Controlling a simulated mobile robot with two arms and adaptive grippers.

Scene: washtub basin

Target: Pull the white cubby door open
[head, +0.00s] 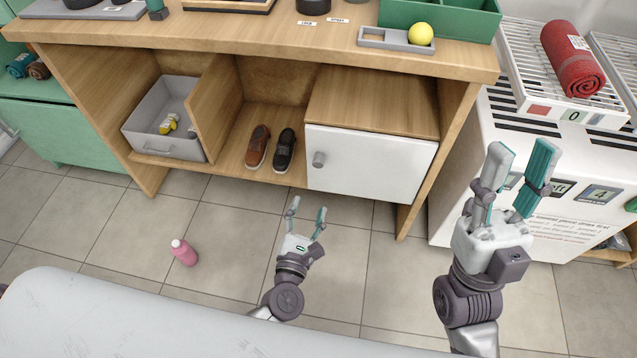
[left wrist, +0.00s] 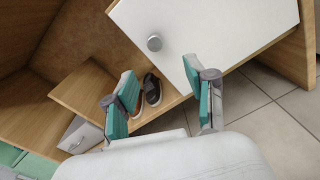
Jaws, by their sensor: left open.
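The white cubby door (head: 368,165) is shut on the right-hand compartment under the wooden counter. Its round grey knob (head: 319,159) is near the door's left edge. The door (left wrist: 205,30) and knob (left wrist: 154,42) also show in the left wrist view, ahead of the fingers. My left gripper (head: 307,212) is open and empty, in front of and below the door, apart from the knob. Its teal-padded fingers (left wrist: 160,100) are spread in the left wrist view. My right gripper (head: 522,170) is open and empty, raised at the right in front of the white unit.
A brown shoe (head: 258,147) and a black shoe (head: 284,151) sit in the open middle cubby. A grey bin (head: 165,145) stands in the left cubby. A white unit (head: 480,130) is at the right.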

